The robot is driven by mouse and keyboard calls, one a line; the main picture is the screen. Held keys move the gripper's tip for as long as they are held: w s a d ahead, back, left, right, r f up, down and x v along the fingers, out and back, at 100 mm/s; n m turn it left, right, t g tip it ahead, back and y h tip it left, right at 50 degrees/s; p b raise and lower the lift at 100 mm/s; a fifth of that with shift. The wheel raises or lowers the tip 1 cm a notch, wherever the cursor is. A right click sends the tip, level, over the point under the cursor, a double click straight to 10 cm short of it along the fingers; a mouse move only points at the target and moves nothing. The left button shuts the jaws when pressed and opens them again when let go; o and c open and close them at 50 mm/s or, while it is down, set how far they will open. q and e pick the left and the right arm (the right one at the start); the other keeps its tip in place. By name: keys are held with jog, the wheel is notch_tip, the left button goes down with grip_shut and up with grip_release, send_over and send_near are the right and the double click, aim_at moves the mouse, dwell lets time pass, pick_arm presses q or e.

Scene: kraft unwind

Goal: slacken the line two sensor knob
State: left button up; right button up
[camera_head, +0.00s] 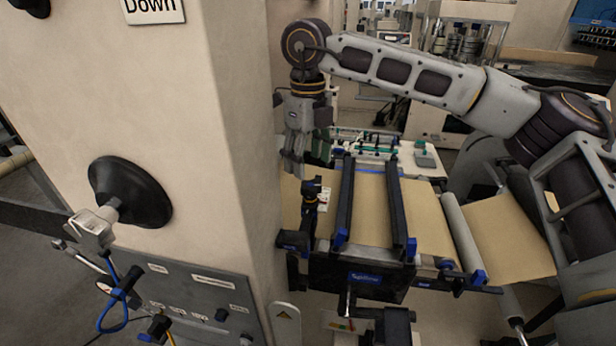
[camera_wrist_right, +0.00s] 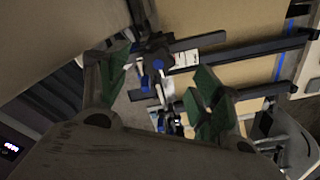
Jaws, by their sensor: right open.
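My right gripper (camera_head: 306,158) hangs from my right arm, pointing down, next to the edge of the beige machine column. Its fingers are apart, with green pads showing in the right wrist view (camera_wrist_right: 160,82). A small black sensor knob (camera_head: 312,187) stands on a bracket just below the fingertips, beside a white label. In the right wrist view a dark knob-like part (camera_wrist_right: 154,50) shows beyond and between the fingers. The gripper looks apart from it. I cannot tell which line the knob belongs to. My left gripper is not in view.
Brown kraft web (camera_head: 382,212) runs under two black cross bars (camera_head: 346,200) and a grey roller (camera_head: 462,235).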

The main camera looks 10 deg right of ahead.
aim_at(308, 183)
jog(key=shift+f+p, duration=0.6)
jog(key=shift+f, duration=2.3)
jog(key=shift+c, duration=0.3)
jog(key=c, duration=1)
